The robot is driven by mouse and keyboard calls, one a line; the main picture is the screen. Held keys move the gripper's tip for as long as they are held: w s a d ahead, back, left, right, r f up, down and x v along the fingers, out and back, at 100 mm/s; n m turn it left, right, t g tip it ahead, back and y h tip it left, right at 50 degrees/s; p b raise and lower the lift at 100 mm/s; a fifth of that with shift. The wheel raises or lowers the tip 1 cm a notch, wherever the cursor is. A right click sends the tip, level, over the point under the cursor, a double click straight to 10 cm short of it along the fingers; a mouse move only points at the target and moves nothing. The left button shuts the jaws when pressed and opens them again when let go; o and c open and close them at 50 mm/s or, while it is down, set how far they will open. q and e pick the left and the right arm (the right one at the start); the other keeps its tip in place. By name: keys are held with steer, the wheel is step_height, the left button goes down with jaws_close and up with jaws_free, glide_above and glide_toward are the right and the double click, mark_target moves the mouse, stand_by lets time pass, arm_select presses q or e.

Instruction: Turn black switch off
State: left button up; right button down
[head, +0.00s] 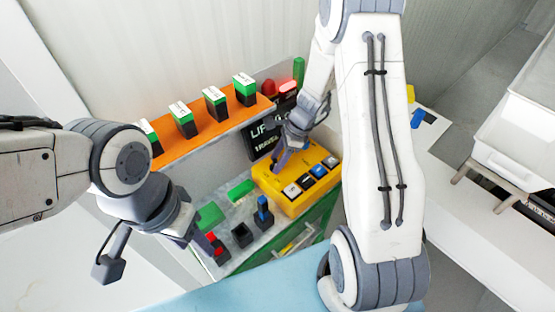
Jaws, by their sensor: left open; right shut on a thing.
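The yellow control box (265,180) sits on the grey panel and carries a row of white, black and blue buttons (318,171) along its front. My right gripper (277,166) reaches down to the back left part of this box. It is shut on a small dark part there, which looks like the black switch; the fingers mostly hide it, so its position cannot be read. My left gripper (203,240) is open and empty at the left end of the panel, close to a red-and-black switch (218,248).
A black switch block (242,235) and a blue switch (263,214) stand on the panel's front. Green blocks (241,190) lie behind them. An orange shelf (205,130) holds several green-and-black blocks. A dark sign (262,140) stands behind the yellow box.

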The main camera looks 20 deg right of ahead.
steer(key=m+t+b, duration=0.1)
steer(key=m, duration=0.2)
steer(key=m+t+h+b, duration=0.1)
steer(key=m+b, duration=0.1)
steer(key=m, duration=0.1)
steer(key=shift+s+a+f+b, duration=0.1)
steer(key=shift+s+a+b, duration=0.05)
steer(key=shift+b, duration=0.15)
steer(key=shift+a+m+t+h+b, duration=0.1)
steer(key=shift+m+t+h+b, duration=0.35)
steer(key=shift+m, duration=0.9)
steer(key=shift+m+t+h+b, duration=0.25)
steer(key=shift+m+h+b, duration=0.25)
steer(key=shift+m, duration=0.85)
steer(key=c, duration=0.6)
jaws_free()
